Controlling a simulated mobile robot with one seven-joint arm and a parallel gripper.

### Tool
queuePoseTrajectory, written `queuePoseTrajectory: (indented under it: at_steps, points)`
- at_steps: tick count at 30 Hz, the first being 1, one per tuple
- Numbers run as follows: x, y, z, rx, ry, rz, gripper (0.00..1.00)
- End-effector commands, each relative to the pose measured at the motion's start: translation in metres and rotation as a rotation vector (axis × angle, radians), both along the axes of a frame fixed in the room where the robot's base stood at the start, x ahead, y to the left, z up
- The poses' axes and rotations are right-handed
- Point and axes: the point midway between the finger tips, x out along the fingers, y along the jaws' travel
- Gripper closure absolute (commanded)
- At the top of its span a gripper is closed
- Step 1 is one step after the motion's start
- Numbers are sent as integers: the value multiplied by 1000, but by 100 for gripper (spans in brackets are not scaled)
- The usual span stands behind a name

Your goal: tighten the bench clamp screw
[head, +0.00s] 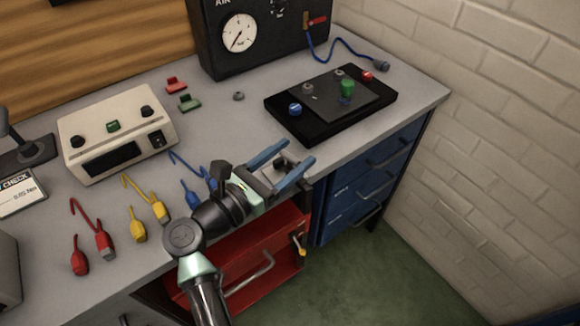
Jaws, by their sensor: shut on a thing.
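My gripper (299,152) reaches over the front edge of the bench. Its two blue fingers stand wide apart, shut on a small grey-and-dark piece (287,162) between them. I cannot tell whether this piece is part of the bench clamp. Below the bench edge, beside the red drawer, a small yellow-ended bar (297,241) shows with a metal end. It may be the clamp screw's handle, but it is too small to be sure. My gripper is above it and apart from it. My gripper and arm hide part of the bench edge.
A black tray (377,98) with coloured knobs stands at the right of the bench (225,125). A beige instrument box (118,132) and red (104,243), yellow (138,231) and blue (190,196) cabled plugs lie left.

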Motion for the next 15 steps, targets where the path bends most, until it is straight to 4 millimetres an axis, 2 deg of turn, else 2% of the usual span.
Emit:
queuePoseTrajectory:
  at_steps: [6, 15]
  points:
    - [3, 3, -2, -2, -15, -172, 88]
    - [2, 1, 1, -3, -13, -340, 88]
